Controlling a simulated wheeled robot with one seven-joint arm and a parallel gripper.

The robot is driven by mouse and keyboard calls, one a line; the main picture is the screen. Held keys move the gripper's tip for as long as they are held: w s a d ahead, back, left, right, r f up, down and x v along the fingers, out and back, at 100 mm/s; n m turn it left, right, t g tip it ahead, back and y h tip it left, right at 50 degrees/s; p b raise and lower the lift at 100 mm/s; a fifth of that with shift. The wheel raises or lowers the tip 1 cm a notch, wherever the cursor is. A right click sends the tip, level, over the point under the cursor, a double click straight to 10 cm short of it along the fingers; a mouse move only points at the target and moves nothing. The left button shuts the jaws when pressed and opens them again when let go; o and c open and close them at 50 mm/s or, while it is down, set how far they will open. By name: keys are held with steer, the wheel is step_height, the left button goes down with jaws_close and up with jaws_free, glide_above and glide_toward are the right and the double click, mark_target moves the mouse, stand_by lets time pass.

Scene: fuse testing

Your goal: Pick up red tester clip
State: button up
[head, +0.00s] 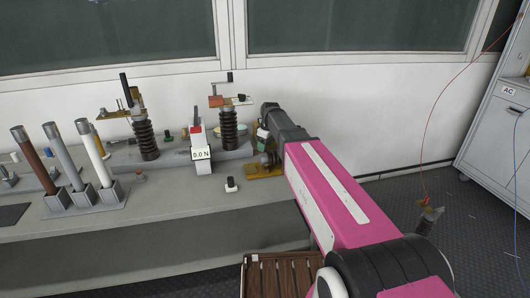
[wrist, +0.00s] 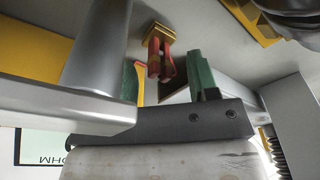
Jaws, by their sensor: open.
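The red tester clip (wrist: 158,58) shows in the wrist view, with two red prongs below a small yellow block. My gripper (wrist: 168,80) is open, with a green finger on each side of the clip. The clip appears to lie between the fingers, but I cannot tell whether either touches it. In the head view my gripper (head: 264,138) is at the right end of the bench, by the wall, above a yellow bracket (head: 265,171). The clip cannot be made out there, behind or beside my gripper.
A brown ribbed insulator (head: 229,127) and a white gauge reading 0.0 N (head: 201,154) stand just left of my gripper. Several fuse tubes (head: 73,158) stand in holders at the left. A grey AC cabinet (head: 495,140) is at the right. The bench front (head: 190,220) is mostly clear.

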step_height(320, 180, down, 2)
steer(key=shift+w+a+f, duration=0.15)
steer(key=shift+f, duration=0.05)
jaws_close()
steer(key=shift+r, duration=0.1)
